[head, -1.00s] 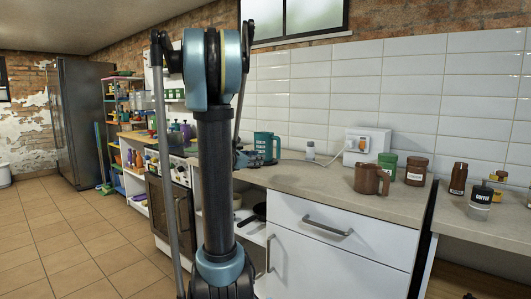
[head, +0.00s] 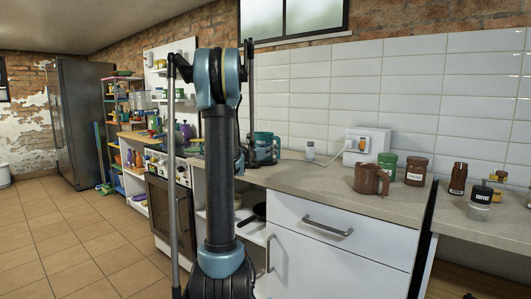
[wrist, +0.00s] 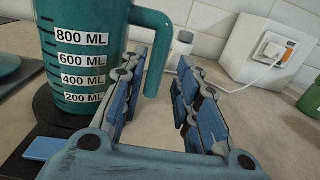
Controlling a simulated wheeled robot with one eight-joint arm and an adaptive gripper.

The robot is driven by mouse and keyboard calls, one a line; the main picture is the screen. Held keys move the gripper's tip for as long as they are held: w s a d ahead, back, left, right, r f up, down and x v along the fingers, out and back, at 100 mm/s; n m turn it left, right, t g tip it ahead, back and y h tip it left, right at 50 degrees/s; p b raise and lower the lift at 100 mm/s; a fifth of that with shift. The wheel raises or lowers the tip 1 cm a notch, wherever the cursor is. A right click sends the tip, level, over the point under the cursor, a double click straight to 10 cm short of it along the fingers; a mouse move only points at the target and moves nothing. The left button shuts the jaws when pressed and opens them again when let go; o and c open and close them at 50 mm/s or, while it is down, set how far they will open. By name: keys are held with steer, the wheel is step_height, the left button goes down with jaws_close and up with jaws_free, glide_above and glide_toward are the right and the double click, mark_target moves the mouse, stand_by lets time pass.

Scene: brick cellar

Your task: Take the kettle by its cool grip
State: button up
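The kettle is a teal jug with white millilitre labels (wrist: 88,42); in the head view the kettle (head: 266,147) stands upright on the counter, partly behind my arm. Its teal handle (wrist: 156,70) hangs down on the right side of the body in the wrist view. My gripper (wrist: 160,60) is open, with one finger on each side of the handle in the picture. I cannot tell whether either finger touches it. In the head view the gripper is mostly hidden by my arm.
The kettle stands on a dark base (wrist: 62,118) with a blue tab (wrist: 50,148). A white cord runs to the wall socket box (head: 367,145). A brown mug (head: 370,180), a green jar (head: 387,166) and a small capped jar (head: 310,151) stand to the right.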

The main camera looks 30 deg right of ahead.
steer(key=shift+x, duration=3.6)
steer(key=shift+w+a+r, duration=0.1)
steer(key=shift+w, duration=0.05)
steer(key=shift+c, duration=0.5)
jaws_close()
